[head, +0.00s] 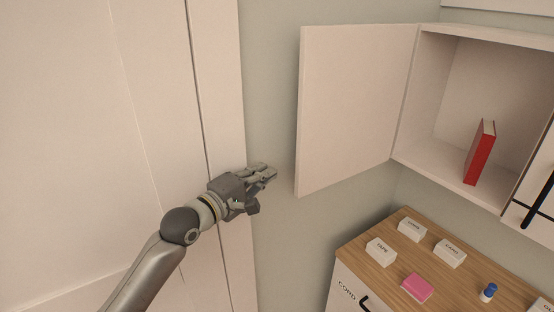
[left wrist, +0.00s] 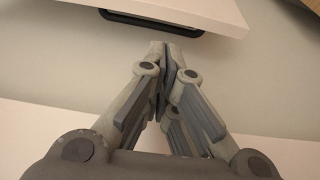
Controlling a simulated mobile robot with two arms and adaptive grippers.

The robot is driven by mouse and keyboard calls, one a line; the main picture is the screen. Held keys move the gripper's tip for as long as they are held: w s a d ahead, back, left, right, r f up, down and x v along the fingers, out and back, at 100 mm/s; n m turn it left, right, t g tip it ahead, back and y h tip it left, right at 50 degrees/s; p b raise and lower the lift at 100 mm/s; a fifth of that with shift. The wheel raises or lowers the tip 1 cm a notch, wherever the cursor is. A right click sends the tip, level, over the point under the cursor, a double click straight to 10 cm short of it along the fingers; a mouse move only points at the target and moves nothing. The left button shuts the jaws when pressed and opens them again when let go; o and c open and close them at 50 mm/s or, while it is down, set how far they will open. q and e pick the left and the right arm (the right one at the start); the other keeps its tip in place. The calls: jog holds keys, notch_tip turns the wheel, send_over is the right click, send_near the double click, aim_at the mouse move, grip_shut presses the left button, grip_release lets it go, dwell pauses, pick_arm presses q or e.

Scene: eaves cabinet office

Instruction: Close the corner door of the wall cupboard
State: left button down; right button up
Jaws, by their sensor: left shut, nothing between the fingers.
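The corner door (head: 352,110) of the wall cupboard (head: 425,160) stands wide open, swung out to the left of the cupboard opening. My left gripper (head: 272,172) is shut and empty, just left of the door's free edge near its lower corner, with a small gap in the picture. In the left wrist view the shut fingers (left wrist: 166,48) point toward a pale panel (left wrist: 200,10), which looks like the door, with a black handle (left wrist: 150,24) under its edge. The fingers appear apart from the handle. My right gripper is not in view.
A red book (head: 480,155) leans inside the open cupboard. Below, a wooden counter (head: 395,240) holds white labelled boxes (head: 381,252), a pink block (head: 417,288) and a blue-capped bottle (head: 488,292). A tall pale panel (head: 90,130) stands at left. Bare wall lies between it and the door.

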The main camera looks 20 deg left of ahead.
pick_arm(q)
jog(key=p+x, duration=0.2)
jog(key=x, duration=0.4)
jog(key=shift+r, duration=0.15)
jog(key=shift+w+d, duration=0.25)
jog(key=shift+w, duration=0.45)
jog(key=shift+f, duration=0.25)
